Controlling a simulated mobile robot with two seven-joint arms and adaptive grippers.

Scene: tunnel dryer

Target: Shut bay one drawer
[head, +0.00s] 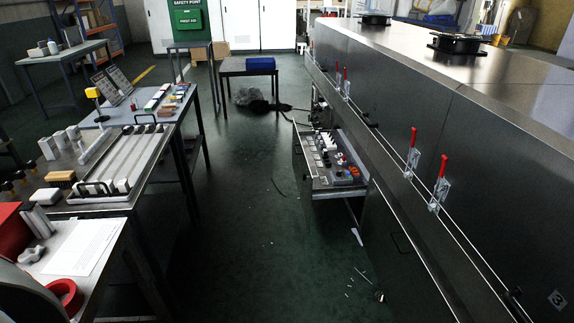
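A drawer (342,190) stands pulled out from the long dark metal dryer (440,150), past the middle of the view. It reaches left into the aisle. Several small white, orange and blue parts lie in it. I can read no bay number on this drawer; a "3" mark shows on the nearer dryer panel at the lower right. Neither of my grippers is in the view.
Upright latches with red handles (413,137) line the dryer's side. Workbenches with a rack of long trays (118,165) stand on the left. A table with a blue box (261,64) stands ahead. A dark heap (250,98) and small debris lie on the otherwise clear green aisle floor.

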